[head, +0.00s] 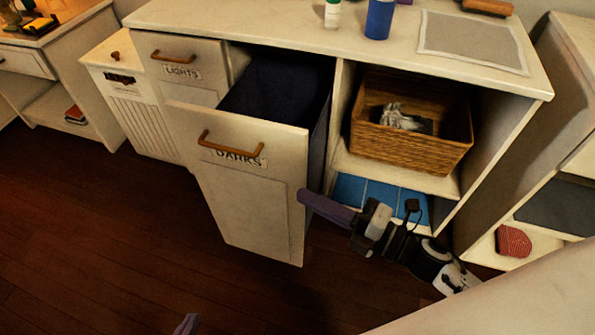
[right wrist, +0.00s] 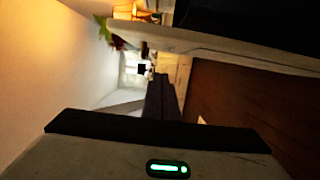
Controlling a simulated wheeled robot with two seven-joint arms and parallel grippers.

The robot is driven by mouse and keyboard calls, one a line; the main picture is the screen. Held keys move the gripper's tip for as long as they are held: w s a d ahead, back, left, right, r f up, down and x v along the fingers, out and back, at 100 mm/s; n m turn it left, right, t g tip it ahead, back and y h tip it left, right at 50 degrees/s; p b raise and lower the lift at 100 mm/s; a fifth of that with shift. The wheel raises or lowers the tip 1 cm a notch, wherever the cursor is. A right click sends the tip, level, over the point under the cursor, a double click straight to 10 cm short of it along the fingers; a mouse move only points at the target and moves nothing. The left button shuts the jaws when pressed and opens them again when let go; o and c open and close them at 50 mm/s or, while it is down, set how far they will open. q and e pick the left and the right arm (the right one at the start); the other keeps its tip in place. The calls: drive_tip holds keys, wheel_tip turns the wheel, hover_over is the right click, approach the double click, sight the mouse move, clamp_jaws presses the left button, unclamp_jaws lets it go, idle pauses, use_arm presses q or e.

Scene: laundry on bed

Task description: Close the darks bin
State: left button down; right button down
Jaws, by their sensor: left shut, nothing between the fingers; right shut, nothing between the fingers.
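The darks bin (head: 255,205) is a tilted-out or pulled-out cream front with a wooden handle (head: 230,143) and a "DARKS" label. It stands open from the cabinet, and its dark inside (head: 275,85) shows behind the front. My right gripper (head: 308,198) is shut and empty, with its purple fingertips at the right edge of the bin front; I cannot tell whether they touch it. Only the purple tip of my left gripper (head: 187,325) shows at the bottom edge, below the bin and apart from it. The right wrist view does not clearly show the bin.
The lights bin (head: 185,60) sits shut left of the darks bin. A wicker basket (head: 412,140) with grey cloth sits on the shelf to the right. A bottle (head: 332,14), a blue cup (head: 380,18) and a grey mat (head: 472,40) are on top. The floor in front is clear.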

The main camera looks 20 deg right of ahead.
sight(298, 174)
drive_tip(key=w, duration=0.2)
drive_tip(key=w+a, duration=0.1)
drive_tip(key=w, duration=0.3)
drive_tip(key=shift+w+a, duration=0.1)
drive_tip(key=shift+a, duration=0.15)
drive_tip(key=shift+w+d, duration=0.35)
drive_tip(key=shift+w, duration=0.05)
